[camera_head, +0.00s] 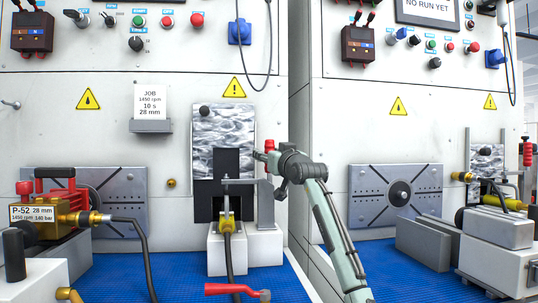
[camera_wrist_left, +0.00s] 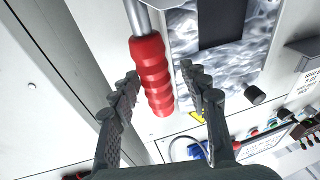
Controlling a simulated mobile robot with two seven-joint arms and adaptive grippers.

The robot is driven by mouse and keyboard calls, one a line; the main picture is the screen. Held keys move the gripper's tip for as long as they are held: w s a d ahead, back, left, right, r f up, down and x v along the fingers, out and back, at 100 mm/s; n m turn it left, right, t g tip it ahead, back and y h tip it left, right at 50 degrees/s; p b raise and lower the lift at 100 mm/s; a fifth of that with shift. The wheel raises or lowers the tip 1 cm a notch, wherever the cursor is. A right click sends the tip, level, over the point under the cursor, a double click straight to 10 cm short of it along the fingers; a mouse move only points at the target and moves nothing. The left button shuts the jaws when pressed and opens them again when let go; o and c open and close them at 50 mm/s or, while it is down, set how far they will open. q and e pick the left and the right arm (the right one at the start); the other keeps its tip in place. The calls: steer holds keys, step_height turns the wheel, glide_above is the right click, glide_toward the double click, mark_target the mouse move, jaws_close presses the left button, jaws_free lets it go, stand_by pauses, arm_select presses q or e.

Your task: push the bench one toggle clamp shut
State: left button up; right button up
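The bench one toggle clamp stands beside the silvery test window, with its red ribbed handle (camera_head: 269,146) upright at the top. In the left wrist view the red handle (camera_wrist_left: 152,75) on its metal rod lies in the gap between my finger tips. My left gripper (camera_head: 274,168) is at the clamp handle in the head view, partly hiding the clamp. Its fingers (camera_wrist_left: 160,90) are apart, one on each side of the handle; whether either touches it I cannot tell. My right gripper is not in view.
A yellow-brass fitting with a black hose (camera_head: 227,224) sits on a white block below the window. A red lever (camera_head: 236,289) lies in front. A red-and-brass pump (camera_head: 62,215) stands at left. A second bench (camera_head: 410,110) is at right. Blue matting (camera_head: 180,270) covers the bench top.

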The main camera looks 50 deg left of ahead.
arm_select(q)
steer(key=shift+d, duration=0.1)
steer(key=v, duration=1.2)
stand_by(0.4)
